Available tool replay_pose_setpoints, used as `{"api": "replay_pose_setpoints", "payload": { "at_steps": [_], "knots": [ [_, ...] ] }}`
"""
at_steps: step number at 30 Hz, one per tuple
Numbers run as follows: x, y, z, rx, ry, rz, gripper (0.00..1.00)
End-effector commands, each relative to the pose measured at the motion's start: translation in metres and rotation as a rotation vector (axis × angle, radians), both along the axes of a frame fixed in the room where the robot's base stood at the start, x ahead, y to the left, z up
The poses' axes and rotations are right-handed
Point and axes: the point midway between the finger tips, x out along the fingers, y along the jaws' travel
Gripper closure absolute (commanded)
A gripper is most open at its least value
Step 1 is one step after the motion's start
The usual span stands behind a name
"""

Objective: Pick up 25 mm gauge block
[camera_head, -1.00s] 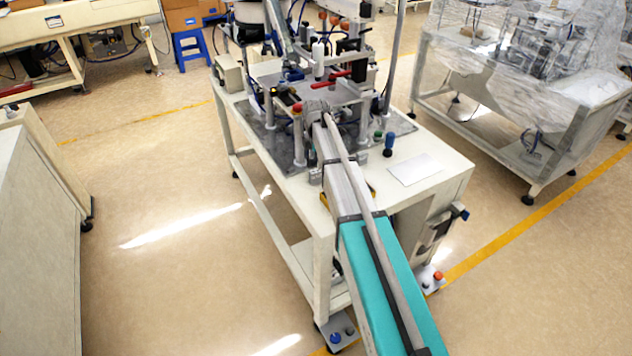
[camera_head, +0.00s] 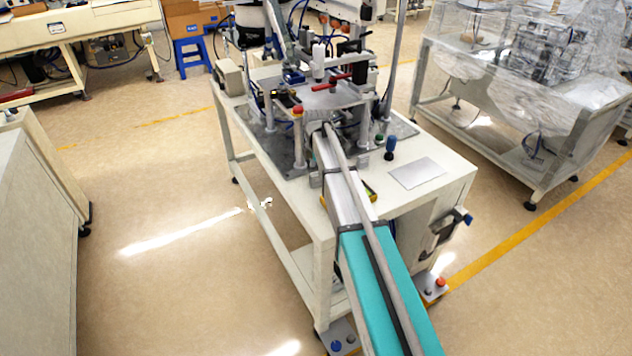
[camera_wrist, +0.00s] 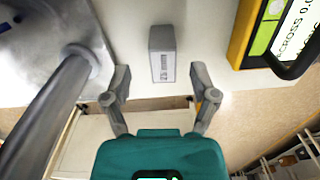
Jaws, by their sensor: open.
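The gauge block (camera_wrist: 162,55) is a small grey box with dark markings on its near face. In the wrist view it lies on the pale tabletop, just beyond and between my fingertips. My gripper (camera_wrist: 161,76) has a teal body and two grey fingers spread apart. It is open and empty, with clear room between each finger and the block's sides.
A yellow device (camera_wrist: 247,35) with a printed label lies right of the block. A grey post (camera_wrist: 52,112) on a metal plate (camera_wrist: 45,38) stands at left. In the head view, the pale machine table (camera_head: 440,190) carries fixtures and a flat plate (camera_head: 416,173).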

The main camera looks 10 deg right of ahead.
Motion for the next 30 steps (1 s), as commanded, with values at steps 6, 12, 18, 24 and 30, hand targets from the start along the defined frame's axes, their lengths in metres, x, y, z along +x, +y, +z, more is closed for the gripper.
{"api": "replay_pose_setpoints", "payload": {
  "at_steps": [6,12,18,24,30],
  "knots": [
    [-0.003,0.001,-0.021,0.000,0.000,-0.001,0.24],
    [-0.004,0.002,-0.036,0.000,0.000,-0.001,0.24],
    [-0.004,0.002,-0.044,0.000,0.000,-0.001,0.24],
    [-0.004,0.002,-0.045,0.000,0.000,-0.001,0.24],
    [-0.004,0.002,-0.044,0.000,0.000,-0.001,0.24]
  ]
}}
